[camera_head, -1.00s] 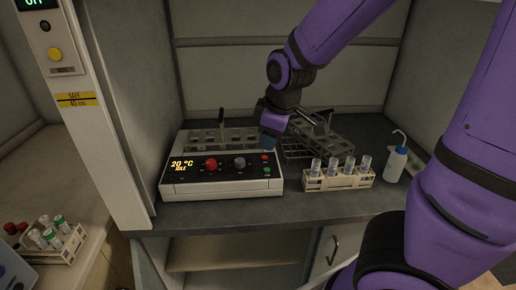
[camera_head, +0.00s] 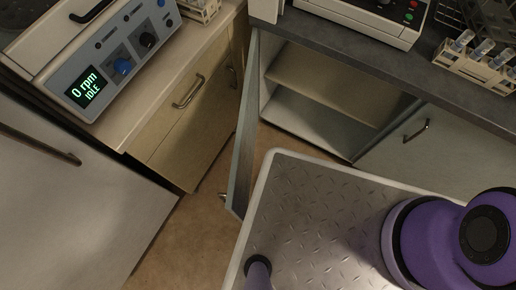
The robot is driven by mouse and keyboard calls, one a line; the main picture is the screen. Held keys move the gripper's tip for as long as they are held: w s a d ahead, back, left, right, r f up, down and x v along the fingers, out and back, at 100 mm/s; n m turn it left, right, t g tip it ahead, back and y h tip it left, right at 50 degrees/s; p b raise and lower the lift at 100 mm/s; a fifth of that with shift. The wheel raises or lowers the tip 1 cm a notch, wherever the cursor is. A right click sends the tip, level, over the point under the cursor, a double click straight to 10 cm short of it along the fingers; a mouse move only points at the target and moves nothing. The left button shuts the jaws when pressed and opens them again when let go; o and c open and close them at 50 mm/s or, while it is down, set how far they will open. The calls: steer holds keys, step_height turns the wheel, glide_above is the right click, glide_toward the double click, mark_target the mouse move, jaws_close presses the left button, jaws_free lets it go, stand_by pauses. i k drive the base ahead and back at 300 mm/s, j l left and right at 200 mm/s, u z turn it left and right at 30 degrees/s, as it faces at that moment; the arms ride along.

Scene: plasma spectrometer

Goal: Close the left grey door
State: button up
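The left grey door (camera_head: 243,125) of the cabinet under the grey counter stands swung out, seen almost edge-on. Its hinge side is at the left edge of the cabinet opening, and part of its handle shows low on its left side. The open cabinet (camera_head: 318,125) shows a shelf and an empty lower floor. The right grey door (camera_head: 435,155) is closed and has a curved metal handle (camera_head: 416,130). My gripper is outside this view; only purple parts of my arm show at the lower right.
A wooden drawer cabinet (camera_head: 185,130) stands left of the door, with a narrow strip of brown floor (camera_head: 190,240) between. A centrifuge (camera_head: 110,60) and a test tube rack (camera_head: 470,65) are on the counters above.

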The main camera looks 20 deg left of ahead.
mark_target(237, 196)
steer(key=k+j+z, duration=0.1)
steer(key=z, duration=0.3)
steer(key=k+z, duration=0.55)
steer(key=z, duration=0.2)
steer(key=k+l+z, duration=0.1)
steer(key=z, duration=0.3)
steer(key=k+z, duration=0.45)
steer(key=k+u, duration=0.1)
steer(key=u, duration=0.3)
steer(key=k+j+u, duration=0.1)
steer(key=u, duration=0.35)
steer(key=j+u, duration=0.2)
steer(key=u, duration=0.2)
steer(key=k+j+u, duration=0.1)
steer(key=u, duration=0.35)
steer(key=j+u, duration=0.25)
steer(key=u, duration=0.15)
